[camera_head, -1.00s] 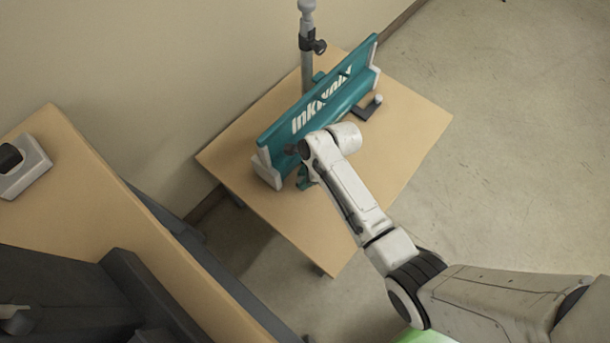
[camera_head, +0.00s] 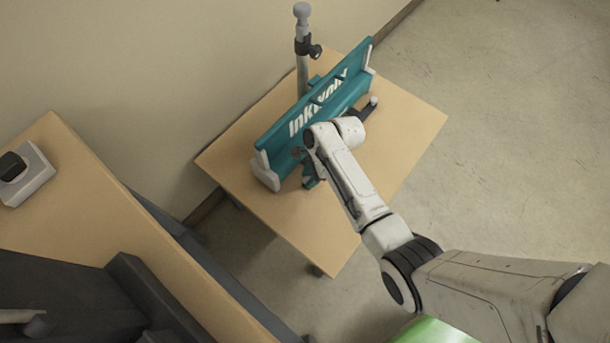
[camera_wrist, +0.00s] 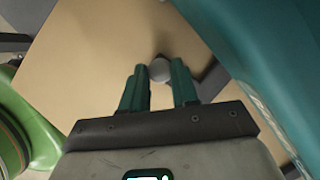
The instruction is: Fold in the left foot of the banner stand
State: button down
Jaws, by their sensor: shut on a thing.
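The teal banner stand (camera_head: 325,107) with white lettering and pale end caps lies slantwise on a small wooden table. My gripper (camera_wrist: 160,72), low at the stand's near left part, is shut on the grey knob (camera_wrist: 160,71) of a dark foot (camera_wrist: 212,82). In the wrist view the teal fingers sit on both sides of the knob, and the foot runs off to the right. In the head view my arm hides this foot. The other dark foot (camera_head: 360,112), with its grey knob, sticks out from the stand's right part. The teal stand side fills the right of the wrist view.
The small table (camera_head: 400,140) has bare top to the right and front. A grey pole (camera_head: 302,60) with a dark clamp rises behind the stand. A wooden counter (camera_head: 110,190) with a white and black device (camera_head: 22,175) stands at left. The wall is close behind.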

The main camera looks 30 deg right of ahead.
jog(key=d+n, duration=0.1)
jog(key=d+n+g, duration=0.1)
jog(key=d+n, duration=0.2)
jog(key=shift+w+d+f+g, duration=0.1)
jog(key=shift+w+d+g, duration=0.15)
jog(key=shift+w+g, duration=0.15)
jog(key=shift+w+d+n+g+b, duration=0.2)
jog(key=shift+d+n+b, duration=0.3)
jog(key=shift+n, duration=0.1)
jog(key=shift+w+d+n+g+b, duration=0.2)
jog(key=shift+d+n+b, duration=0.2)
jog(key=shift+n, duration=0.2)
jog(key=shift+w+d+n+g+b, duration=0.3)
jog(key=shift+w+d+n+b, duration=0.15)
jog(key=shift+d+n, duration=0.4)
jog(key=shift+a, duration=0.1)
jog(key=c, duration=0.8)
grip_release()
jog(key=shift+c, duration=0.2)
